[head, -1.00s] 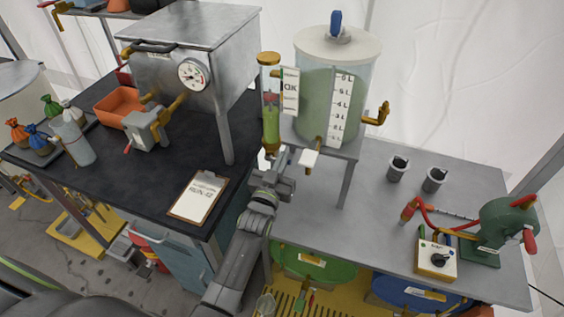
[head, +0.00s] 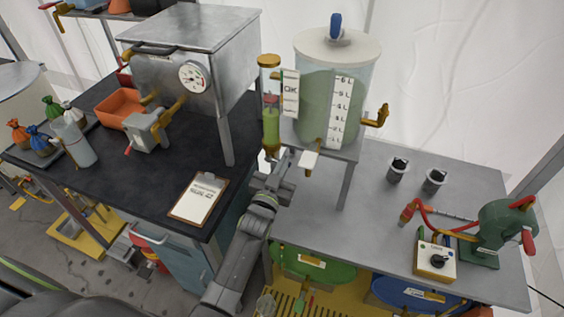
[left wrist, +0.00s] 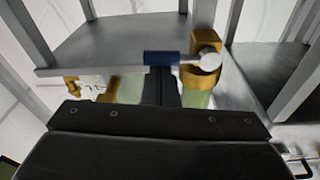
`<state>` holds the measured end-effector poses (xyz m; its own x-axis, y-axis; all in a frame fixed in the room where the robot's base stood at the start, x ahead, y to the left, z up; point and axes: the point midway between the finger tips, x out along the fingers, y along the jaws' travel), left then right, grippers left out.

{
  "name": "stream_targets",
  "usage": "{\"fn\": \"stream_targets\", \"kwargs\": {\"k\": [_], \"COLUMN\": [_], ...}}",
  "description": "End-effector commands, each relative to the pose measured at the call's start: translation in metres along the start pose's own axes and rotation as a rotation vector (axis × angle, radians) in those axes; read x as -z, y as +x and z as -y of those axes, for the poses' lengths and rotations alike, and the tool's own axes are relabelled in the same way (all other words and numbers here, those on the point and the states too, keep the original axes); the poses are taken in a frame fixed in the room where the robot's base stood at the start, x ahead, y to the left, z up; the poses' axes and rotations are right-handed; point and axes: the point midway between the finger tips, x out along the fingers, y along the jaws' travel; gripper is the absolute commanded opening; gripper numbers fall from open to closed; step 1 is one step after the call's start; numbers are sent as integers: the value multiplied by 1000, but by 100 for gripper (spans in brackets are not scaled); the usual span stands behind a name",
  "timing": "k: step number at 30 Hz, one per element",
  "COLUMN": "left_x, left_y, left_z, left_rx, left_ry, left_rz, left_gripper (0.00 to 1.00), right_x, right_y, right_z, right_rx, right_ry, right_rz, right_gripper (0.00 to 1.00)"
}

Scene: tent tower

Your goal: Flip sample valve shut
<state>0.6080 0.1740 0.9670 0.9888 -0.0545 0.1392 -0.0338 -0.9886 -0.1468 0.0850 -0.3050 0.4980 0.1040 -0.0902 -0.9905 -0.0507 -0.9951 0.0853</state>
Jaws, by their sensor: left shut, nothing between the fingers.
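The sample valve is a brass body (left wrist: 197,76) with a silver round end and a short blue handle (left wrist: 160,58) lying sideways in the left wrist view. It sits at the end of the green-filled sight tube (head: 271,125), beside the clear tank (head: 328,95) on its stand. My left gripper (head: 285,158) is at the tube's lower end in the head view and hides most of the valve. In the left wrist view its fingers (left wrist: 171,92) are shut and empty, with their tips right at the blue handle. I cannot tell whether they touch it.
The stand's legs (head: 345,187) and a white tag (head: 309,159) are close to the gripper. A clipboard (head: 198,198) lies on the dark bench to the left. Two grey cups (head: 397,170) and a green pump (head: 503,225) stand on the right bench.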

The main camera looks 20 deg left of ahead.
Motion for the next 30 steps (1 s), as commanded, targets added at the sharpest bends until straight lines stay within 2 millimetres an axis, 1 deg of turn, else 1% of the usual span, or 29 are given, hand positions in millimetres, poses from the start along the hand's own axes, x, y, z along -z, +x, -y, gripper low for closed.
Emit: {"fn": "stream_targets", "kwargs": {"k": [8,18,27,29,30], "left_x": [-8,-25,-39,-42,-44], "left_y": [-1,-4,-6,-6,-6], "left_z": [-2,-2,1,2,3], "left_rx": [-23,-68,-108,-114,-113], "left_ry": [157,474,758,805,798], "left_rz": [3,2,2,2,2], "left_gripper": [0,0,0,0,0], "right_x": [0,0,0,0,0], "right_y": [-4,-4,-1,0,1], "right_z": [0,0,0,0,-1], "right_rx": [0,0,0,-1,-1], "right_ry": [0,0,0,0,0], "right_rz": [0,0,0,0,0], "right_gripper": [0,0,0,0,0]}}
